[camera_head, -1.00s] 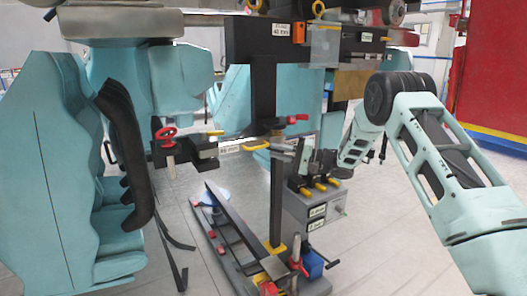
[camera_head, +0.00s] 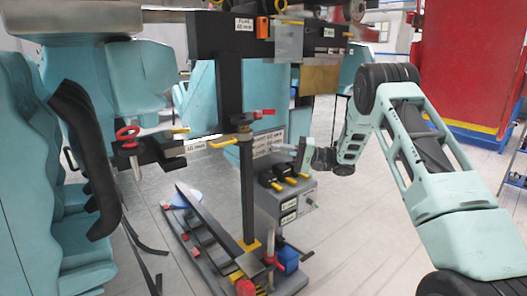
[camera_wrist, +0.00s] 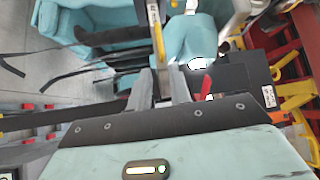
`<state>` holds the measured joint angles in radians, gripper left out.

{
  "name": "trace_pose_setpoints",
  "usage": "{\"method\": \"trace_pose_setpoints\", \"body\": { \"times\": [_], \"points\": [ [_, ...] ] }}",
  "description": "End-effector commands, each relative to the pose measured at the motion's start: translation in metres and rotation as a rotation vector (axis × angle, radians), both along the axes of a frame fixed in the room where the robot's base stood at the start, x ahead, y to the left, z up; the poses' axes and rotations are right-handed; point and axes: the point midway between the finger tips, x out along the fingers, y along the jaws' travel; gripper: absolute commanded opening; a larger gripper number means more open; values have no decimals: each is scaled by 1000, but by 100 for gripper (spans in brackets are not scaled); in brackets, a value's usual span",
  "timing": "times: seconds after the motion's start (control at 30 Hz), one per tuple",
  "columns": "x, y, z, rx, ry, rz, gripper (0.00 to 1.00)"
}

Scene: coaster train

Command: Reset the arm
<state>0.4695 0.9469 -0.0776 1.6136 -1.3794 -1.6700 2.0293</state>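My gripper (camera_head: 292,148) is at the end of my teal arm, left of the arm's dark elbow joint in the head view. It hangs just above a grey box with yellow-handled levers (camera_head: 285,183) and to the right of the dark stand's post. In the wrist view its two grey fingers (camera_wrist: 160,88) are a little apart, with a narrow gap. A yellow-edged bar (camera_wrist: 155,30) shows in line with the gap, beyond the fingertips. I see nothing clearly held. The fingers are small in the head view.
Teal seats with black restraints (camera_head: 85,130) are at left. A red panel (camera_head: 465,65) is back right. Grey floor (camera_head: 370,240) is open right of the stand.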

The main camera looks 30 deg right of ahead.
Motion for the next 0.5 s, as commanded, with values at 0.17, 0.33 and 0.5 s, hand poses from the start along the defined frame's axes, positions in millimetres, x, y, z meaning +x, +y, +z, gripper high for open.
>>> {"method": "trace_pose_setpoints", "body": {
  "times": [0.17, 0.33, 0.5],
  "points": [
    [0, 0, 0, 0, 0, 0, 20],
    [17, 25, 16, -71, -47, -66, 20],
    [49, 94, 50, -308, -137, -250, 20]
  ]
}}
